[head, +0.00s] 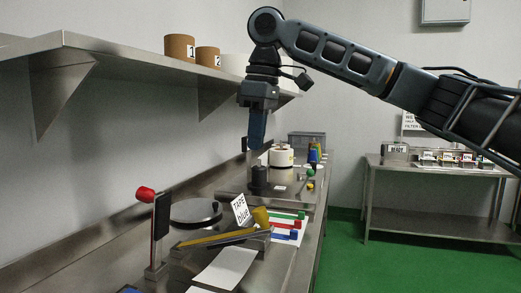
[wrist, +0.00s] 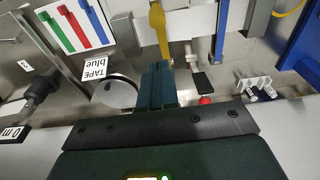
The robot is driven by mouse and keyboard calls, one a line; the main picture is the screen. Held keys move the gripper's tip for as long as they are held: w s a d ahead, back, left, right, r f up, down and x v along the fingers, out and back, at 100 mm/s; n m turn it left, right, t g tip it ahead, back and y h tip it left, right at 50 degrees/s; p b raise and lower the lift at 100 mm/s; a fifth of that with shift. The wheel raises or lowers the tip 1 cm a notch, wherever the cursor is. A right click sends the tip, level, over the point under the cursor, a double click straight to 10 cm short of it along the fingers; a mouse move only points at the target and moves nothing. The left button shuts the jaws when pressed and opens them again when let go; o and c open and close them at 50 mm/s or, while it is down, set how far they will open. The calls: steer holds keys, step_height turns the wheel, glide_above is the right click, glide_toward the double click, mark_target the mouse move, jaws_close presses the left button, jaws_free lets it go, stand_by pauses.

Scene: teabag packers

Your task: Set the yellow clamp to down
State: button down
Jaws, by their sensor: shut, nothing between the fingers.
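The yellow clamp (head: 215,238) shows in the head view as a long yellow bar with a thicker yellow grip at its right end. The bar lies close to level over the front of the steel bench, tilted up a little toward the grip. In the wrist view the yellow clamp (wrist: 159,30) shows at top centre, just beyond my fingertips. My gripper (head: 256,146) points down, well above the bench, apart from the clamp. In the wrist view my gripper (wrist: 157,66) is shut and empty, and its fingers hide what lies beneath them.
A lever with a red knob (head: 145,194) on a black upright stands left of the clamp. A round dark plate (head: 196,211), a "TAPE blue" sign (head: 240,210) and a colour-striped card (head: 288,226) are close by. A steel shelf (head: 120,47) overhangs the bench's wall side.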

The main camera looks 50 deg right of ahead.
glide_above(257, 209)
steer(key=f, duration=1)
steer(key=shift+w+d+f, duration=0.1)
steer(key=shift+w+f, duration=0.1)
steer(key=shift+s+f, duration=0.15)
steer(key=shift+f, duration=0.5)
steer(key=shift+s+f, duration=0.1)
steer(key=shift+d, duration=0.1)
steer(key=s+f+t+b, duration=0.1)
steer(key=f+b, duration=0.1)
steer(key=f, duration=0.1)
steer(key=s+d+f+t+y+b, duration=0.1)
steer(key=s+f+t+b, duration=0.1)
steer(key=f+b, duration=0.1)
steer(key=s+f+t+b, duration=0.1)
steer(key=s+f+b, duration=0.1)
steer(key=f+b, duration=0.1)
steer(key=shift+s+d+f+y, duration=0.15)
steer(key=shift+d+f+y, duration=0.2)
steer(key=shift+f, duration=0.45)
